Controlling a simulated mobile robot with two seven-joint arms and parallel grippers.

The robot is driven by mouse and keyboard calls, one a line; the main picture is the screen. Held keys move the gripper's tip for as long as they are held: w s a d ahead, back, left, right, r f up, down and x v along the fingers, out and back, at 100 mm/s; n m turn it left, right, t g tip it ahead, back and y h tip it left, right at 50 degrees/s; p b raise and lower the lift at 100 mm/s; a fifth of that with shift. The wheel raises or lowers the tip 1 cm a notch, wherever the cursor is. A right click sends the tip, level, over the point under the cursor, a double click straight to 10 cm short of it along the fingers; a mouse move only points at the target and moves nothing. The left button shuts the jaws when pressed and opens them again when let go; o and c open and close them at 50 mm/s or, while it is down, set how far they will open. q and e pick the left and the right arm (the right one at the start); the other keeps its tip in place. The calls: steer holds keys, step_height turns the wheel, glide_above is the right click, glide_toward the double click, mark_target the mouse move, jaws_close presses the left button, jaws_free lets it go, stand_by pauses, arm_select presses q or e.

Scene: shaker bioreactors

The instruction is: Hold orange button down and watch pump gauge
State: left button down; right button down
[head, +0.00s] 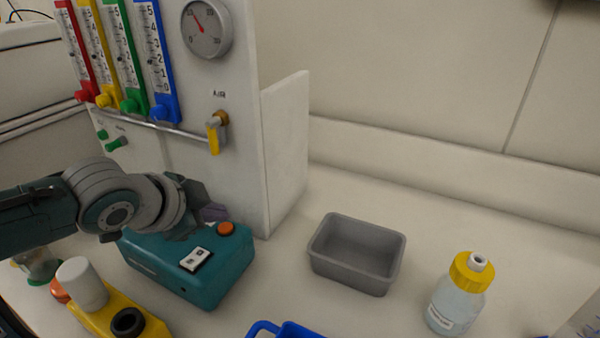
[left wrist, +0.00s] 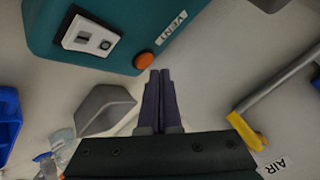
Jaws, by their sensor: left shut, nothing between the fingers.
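The teal pump box (head: 190,265) stands on the bench with an orange button (head: 226,228) on its top. The button also shows in the left wrist view (left wrist: 145,61), near a VENT label. A round gauge (head: 206,28) is on the white panel, its red needle pointing up and left. My left gripper (head: 213,212) is shut and empty, its dark purple fingertips just behind the button. In the left wrist view the fingertips (left wrist: 160,73) lie close beside the button; I cannot tell whether they touch it. My right gripper is out of view.
A white rocker switch (head: 196,259) sits on the box beside the button. The panel (head: 240,130) carries coloured flowmeters and a yellow-handled AIR valve (head: 214,135). A grey tub (head: 358,254) and a yellow-capped bottle (head: 460,295) stand to the right, with bare bench between.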

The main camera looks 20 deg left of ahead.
arm_select(q)
steer(key=shift+f, duration=0.2)
steer(key=shift+f+b, duration=0.3)
steer(key=shift+f+b, duration=0.3)
steer(key=shift+f, duration=0.1)
stand_by(0.8)
stand_by(1.0)
steer(key=shift+r+p, duration=0.85)
steer(key=shift+p, duration=0.05)
step_height(320, 180, up, 5)
steer(key=p, duration=0.5)
stand_by(0.7)
